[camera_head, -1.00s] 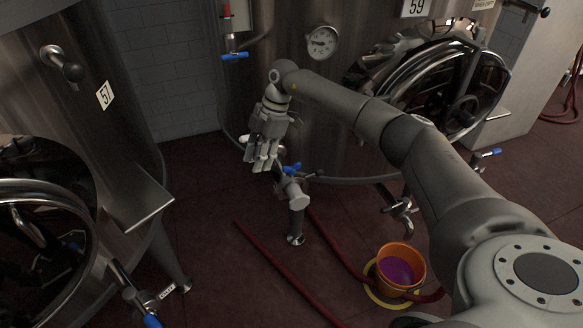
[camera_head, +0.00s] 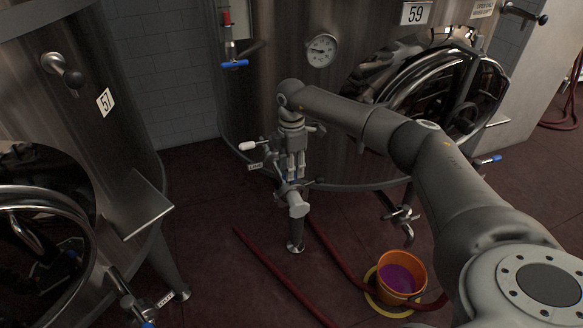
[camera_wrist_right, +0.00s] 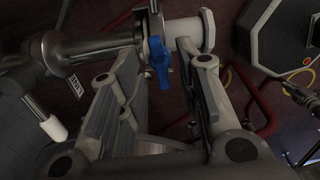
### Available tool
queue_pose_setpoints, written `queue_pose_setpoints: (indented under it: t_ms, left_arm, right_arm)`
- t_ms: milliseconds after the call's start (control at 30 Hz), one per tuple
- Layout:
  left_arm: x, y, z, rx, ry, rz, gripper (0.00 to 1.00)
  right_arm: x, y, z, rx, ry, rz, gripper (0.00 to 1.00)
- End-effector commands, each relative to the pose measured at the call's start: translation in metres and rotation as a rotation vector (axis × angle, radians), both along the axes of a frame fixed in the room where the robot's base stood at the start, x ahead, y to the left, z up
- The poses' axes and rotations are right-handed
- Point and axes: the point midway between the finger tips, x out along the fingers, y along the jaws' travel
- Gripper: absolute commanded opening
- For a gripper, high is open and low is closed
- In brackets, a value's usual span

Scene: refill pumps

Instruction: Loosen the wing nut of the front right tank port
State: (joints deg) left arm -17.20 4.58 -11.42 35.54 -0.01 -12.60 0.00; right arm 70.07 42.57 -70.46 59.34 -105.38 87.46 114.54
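The port (camera_head: 298,207) is a grey metal fitting low on the front of tank 59 (camera_head: 265,110). In the right wrist view, its clamp carries a blue wing nut (camera_wrist_right: 160,60) beside a white pipe end (camera_wrist_right: 205,30). In the head view the gripper mostly hides the nut. My right gripper (camera_head: 295,174) points down just above the port. In the right wrist view its fingers (camera_wrist_right: 158,62) are apart, with the nut showing between them. Contact with the nut cannot be made out. My left gripper is not in view.
A white-tipped handle (camera_head: 247,145) sticks out left of the port. Red hoses (camera_head: 283,275) lie on the floor, near an orange bucket (camera_head: 376,283) of purple liquid. Tank 57 (camera_head: 85,125) stands at left. A blue-handled valve (camera_head: 234,64) hangs above on tank 59.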

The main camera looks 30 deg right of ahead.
Motion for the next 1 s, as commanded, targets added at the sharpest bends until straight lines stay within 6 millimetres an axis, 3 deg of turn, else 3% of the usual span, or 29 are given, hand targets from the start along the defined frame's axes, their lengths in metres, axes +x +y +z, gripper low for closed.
queue_pose_setpoints:
  t_ms: [400,667,1000]
  left_arm:
    - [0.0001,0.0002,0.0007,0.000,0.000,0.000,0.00]
    - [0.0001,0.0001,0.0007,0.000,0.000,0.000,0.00]
    - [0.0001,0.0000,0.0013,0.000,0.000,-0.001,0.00]
  right_arm:
    - [-0.0002,0.0002,-0.0103,0.000,0.000,0.001,0.32]
    - [-0.0002,0.0002,-0.0100,0.000,0.000,0.001,0.00]
    - [-0.0002,0.0001,-0.0096,0.000,0.000,0.022,0.00]
